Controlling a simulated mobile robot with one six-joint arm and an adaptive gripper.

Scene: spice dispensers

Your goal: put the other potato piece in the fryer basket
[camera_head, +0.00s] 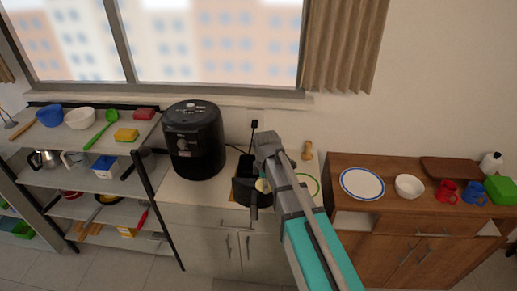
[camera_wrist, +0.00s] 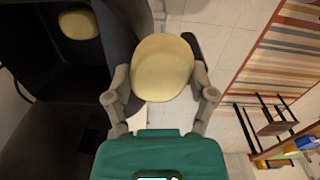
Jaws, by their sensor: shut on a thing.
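My gripper (camera_wrist: 160,72) is shut on a pale yellow potato piece (camera_wrist: 162,66), with a finger on each side of it. The black fryer basket (camera_wrist: 25,100) is at the left of the wrist view, and the held piece is beside its wall. A second potato piece (camera_wrist: 77,24) lies inside the basket. In the head view the basket (camera_head: 241,190) stands on the white counter, and a pale piece (camera_head: 262,186) shows at its right side; I cannot tell which piece that is.
The black air fryer (camera_head: 194,145) stands on the counter left of the basket. A green ring (camera_head: 314,180) and a tan bottle-shaped thing (camera_head: 307,151) are right of my arm. A shelf rack (camera_head: 95,180) is left. A wooden cabinet (camera_head: 400,222) with plate, bowl and mugs is right.

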